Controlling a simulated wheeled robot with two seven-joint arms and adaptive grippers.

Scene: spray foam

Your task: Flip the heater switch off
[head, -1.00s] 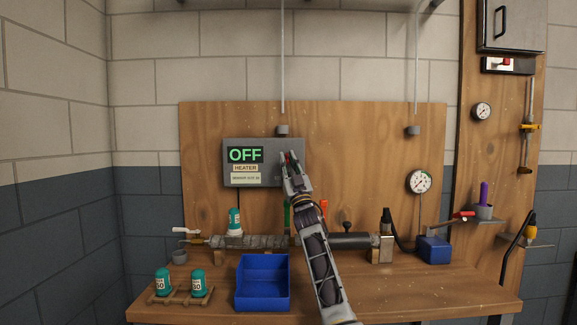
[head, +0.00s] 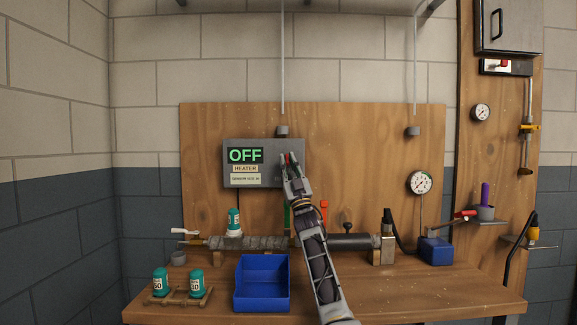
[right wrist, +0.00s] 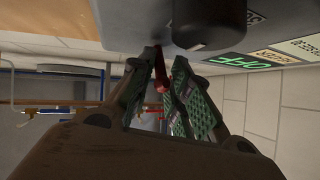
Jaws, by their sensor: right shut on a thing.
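The grey heater box (head: 232,181) is mounted on the wooden backboard. Its display (head: 245,155) reads OFF in green, above a HEATER label (head: 245,169). My right gripper (head: 289,160) is at the right part of the box front. In the right wrist view its fingers (right wrist: 163,75) are shut on the red switch lever (right wrist: 160,73), which sticks out from the grey box (right wrist: 260,25). In the head view only a bit of red shows between the fingertips; the gripper hides the rest of the switch. My left gripper is not in view.
A blue bin (head: 262,299) stands on the bench below the box. Teal canisters (head: 160,282) sit in a wooden rack at the left. A wrapped pipe (head: 250,242) runs behind the bin. A gauge (head: 420,182) hangs on the right of the board.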

